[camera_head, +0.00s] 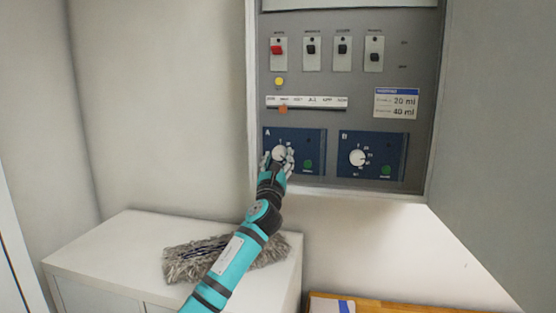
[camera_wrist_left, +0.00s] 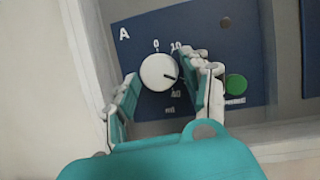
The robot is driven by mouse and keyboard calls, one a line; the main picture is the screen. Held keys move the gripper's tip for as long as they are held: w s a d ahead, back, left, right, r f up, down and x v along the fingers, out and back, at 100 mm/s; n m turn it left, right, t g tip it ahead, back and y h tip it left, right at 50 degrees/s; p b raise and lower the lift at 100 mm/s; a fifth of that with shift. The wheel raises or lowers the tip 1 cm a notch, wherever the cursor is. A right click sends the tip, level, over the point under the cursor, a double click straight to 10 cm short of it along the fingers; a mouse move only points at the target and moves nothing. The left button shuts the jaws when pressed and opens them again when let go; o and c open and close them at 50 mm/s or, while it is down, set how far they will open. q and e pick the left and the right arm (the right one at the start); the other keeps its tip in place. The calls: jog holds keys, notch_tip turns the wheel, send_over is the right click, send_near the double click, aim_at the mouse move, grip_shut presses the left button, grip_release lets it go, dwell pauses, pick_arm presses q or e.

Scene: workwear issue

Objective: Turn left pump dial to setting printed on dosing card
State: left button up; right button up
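The left pump dial, marked A, is a round white knob (camera_head: 278,153) on a blue panel; it also shows in the wrist view (camera_wrist_left: 157,71). Its dark pointer mark faces right and slightly down, past 10 and before 40; the numbers between are hidden by a finger. My left gripper (camera_head: 277,161) has its fingers on either side of the knob, also seen in the wrist view (camera_wrist_left: 157,88). They look parted, with a narrow gap at the left finger; contact at the right is unclear.
A second dial, B (camera_head: 357,158), sits on the blue panel to the right. Green buttons (camera_head: 308,164) are beside the dials. A grey mop head (camera_head: 190,262) lies on the white cabinet (camera_head: 110,245) below.

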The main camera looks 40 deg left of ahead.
pick_arm(q)
jog(key=c, duration=0.8)
pick_arm(e)
jog(key=shift+w+a, duration=0.1)
jog(key=shift+w, duration=0.25)
pick_arm(q)
jog(key=shift+n, duration=0.4)
jog(key=n+y, duration=0.1)
jog(key=n+g, duration=0.1)
jog(key=n, duration=0.1)
jog(key=shift+w+d+g+y, duration=0.1)
jog(key=shift+d+g+y, duration=0.05)
jog(key=shift+g+y, duration=0.2)
jog(key=n+g, duration=0.1)
jog(key=n, duration=0.2)
jog(key=n+g+y, duration=0.1)
jog(key=n, duration=0.2)
jog(key=shift+d+r+g, duration=0.1)
jog(key=shift+r+g, duration=0.1)
jog(key=shift+g, duration=0.05)
jog(key=shift+n, duration=0.5)
pick_arm(e)
jog(key=shift+a+f, duration=0.1)
jog(key=shift+f, duration=0.05)
pick_arm(q)
jog(key=o, duration=1.2)
jog(key=shift+w, duration=0.1)
jog(key=shift+c, duration=0.2)
